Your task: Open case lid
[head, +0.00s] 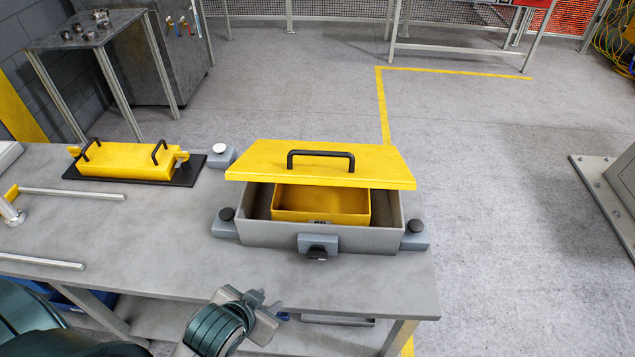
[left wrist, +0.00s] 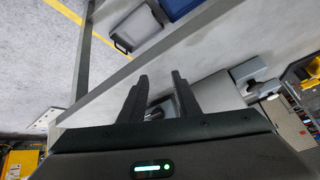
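The case (head: 260,234) is a grey box on the table, with a yellow inner box (head: 320,205) showing inside. Its yellow lid (head: 240,172) with a black handle (head: 321,154) lies over the back part, and the front opening shows below the lid's near edge. I cannot tell how the lid is supported. A grey-blue latch (head: 318,241) with a black knob is on the front wall. My left gripper (head: 266,302) is near the table's front edge, in front of the case and apart from it. Its two fingers (left wrist: 160,95) are spread and empty in the left wrist view. My right gripper is out of view.
Grey-blue blocks with knobs stand at the case's left (head: 226,223) and right (head: 415,234). A yellow fixture (head: 125,160) with two black handles lies on a black plate at the left. Grey bars (head: 72,194) lie on the table (head: 150,245). Its middle is clear.

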